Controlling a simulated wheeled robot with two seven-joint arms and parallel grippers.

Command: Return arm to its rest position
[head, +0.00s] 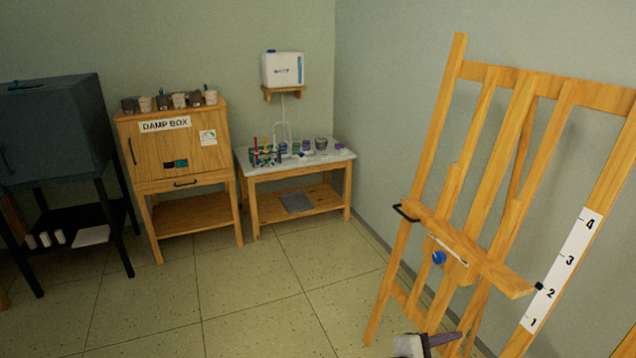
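A gripper, most likely my right one (445,341), shows only in part at the bottom edge, right of centre. A pale grey body and a dark part pointing right are visible, and the rest is cut off by the frame. Whether its fingers are open or shut cannot be told, and no held thing is visible. It appears in front of the lower part of the wooden easel (493,170); the gap between them cannot be judged. My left gripper is not in view.
The easel has a ledge (470,250), a blue knob (439,257) and a numbered strip (560,270). Further back stand a low table (300,162) with art supplies, the damp box (175,155) and a dark cabinet (50,130). The tiled floor (250,290) between is clear.

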